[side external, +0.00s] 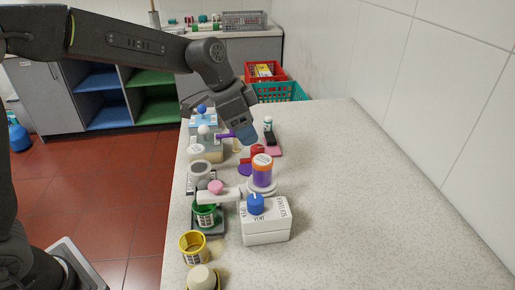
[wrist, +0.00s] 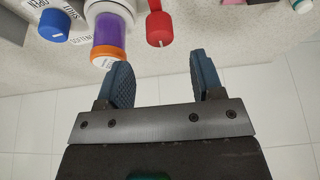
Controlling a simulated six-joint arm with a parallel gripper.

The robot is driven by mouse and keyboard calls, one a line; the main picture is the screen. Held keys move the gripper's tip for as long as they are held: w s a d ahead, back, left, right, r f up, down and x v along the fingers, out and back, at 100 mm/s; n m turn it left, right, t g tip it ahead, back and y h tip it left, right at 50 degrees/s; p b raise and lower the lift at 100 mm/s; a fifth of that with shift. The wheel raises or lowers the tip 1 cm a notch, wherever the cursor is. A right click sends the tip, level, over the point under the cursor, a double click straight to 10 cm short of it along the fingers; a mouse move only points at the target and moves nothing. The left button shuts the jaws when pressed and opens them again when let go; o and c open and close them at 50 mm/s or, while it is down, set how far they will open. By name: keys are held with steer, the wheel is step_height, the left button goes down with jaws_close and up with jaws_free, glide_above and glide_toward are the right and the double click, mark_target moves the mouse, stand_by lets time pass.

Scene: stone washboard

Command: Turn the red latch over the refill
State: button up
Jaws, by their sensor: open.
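The refill is a purple canister with an orange band and a white lid (side external: 262,172), upright on the white box; it also shows in the wrist view (wrist: 108,38). The red latch (side external: 258,149) shows just behind the refill in the side view. In the wrist view the red latch (wrist: 159,28) is beside the refill, apart from it, with a thin red arm running off the top edge. My gripper (side external: 246,136) is above and behind the latch in the side view. In the wrist view its blue fingers (wrist: 164,80) are open and empty, apart from the latch.
A white arm with a pink knob (side external: 215,187), a green cup (side external: 204,215) and a yellow cup (side external: 193,246) stand left. Crates (side external: 280,92) are at the back. The counter's right side is clear.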

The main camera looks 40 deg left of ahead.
mark_target(257, 148)
steer(key=x, duration=0.7)
steer(key=shift+c, duration=0.4)
steer(key=shift+r, duration=0.1)
steer(key=c, duration=0.8)
steer(key=shift+c, duration=0.2)
steer(key=shift+n, duration=0.4)
steer(key=n+y, duration=0.1)
steer(key=n, duration=0.1)
steer(key=shift+n+t, duration=0.4)
steer(key=shift+n+t+y, duration=0.3)
steer(key=shift+n+y, duration=0.4)
steer(key=shift+n, duration=1.1)
